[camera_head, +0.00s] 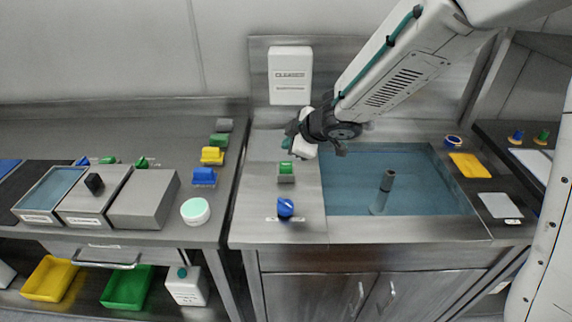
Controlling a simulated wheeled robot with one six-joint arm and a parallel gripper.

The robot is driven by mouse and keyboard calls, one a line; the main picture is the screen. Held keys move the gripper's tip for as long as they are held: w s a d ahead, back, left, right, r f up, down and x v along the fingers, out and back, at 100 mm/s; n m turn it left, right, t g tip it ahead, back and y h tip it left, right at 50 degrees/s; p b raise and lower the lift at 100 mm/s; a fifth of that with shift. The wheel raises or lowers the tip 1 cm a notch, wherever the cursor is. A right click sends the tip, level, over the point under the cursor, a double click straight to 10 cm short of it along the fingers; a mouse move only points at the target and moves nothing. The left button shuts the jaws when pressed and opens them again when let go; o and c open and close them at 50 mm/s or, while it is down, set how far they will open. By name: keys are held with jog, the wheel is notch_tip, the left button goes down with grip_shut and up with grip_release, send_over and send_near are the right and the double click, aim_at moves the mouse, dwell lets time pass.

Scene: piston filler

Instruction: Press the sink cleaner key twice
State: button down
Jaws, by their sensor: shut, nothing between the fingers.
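A white dispenser labelled CLEANER (290,65) hangs on the metal panel behind the sink. A green key on a small grey block (286,171) stands on the counter left of the basin. I cannot tell from this view which of these the sink cleaner key is. My gripper (291,140) is shut and empty. In the picture it is just below the dispenser and above the green key. Its fingertips are small and partly hidden by its own body, and contact with anything cannot be made out.
A blue knob (285,207) sits on the counter in front of the green key. The sink basin (345,195) holds blue water and an upright pipe (386,182). The left counter (60,127) carries trays and several coloured blocks.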

aim_at(285, 163)
jog(key=shift+f, duration=1.9)
jog(key=shift+f, duration=0.1)
dwell(0.5)
jog(key=shift+f, duration=0.3)
jog(key=shift+f, duration=0.8)
dwell(1.0)
jog(key=shift+r, duration=1.25)
jog(key=shift+r, duration=2.5)
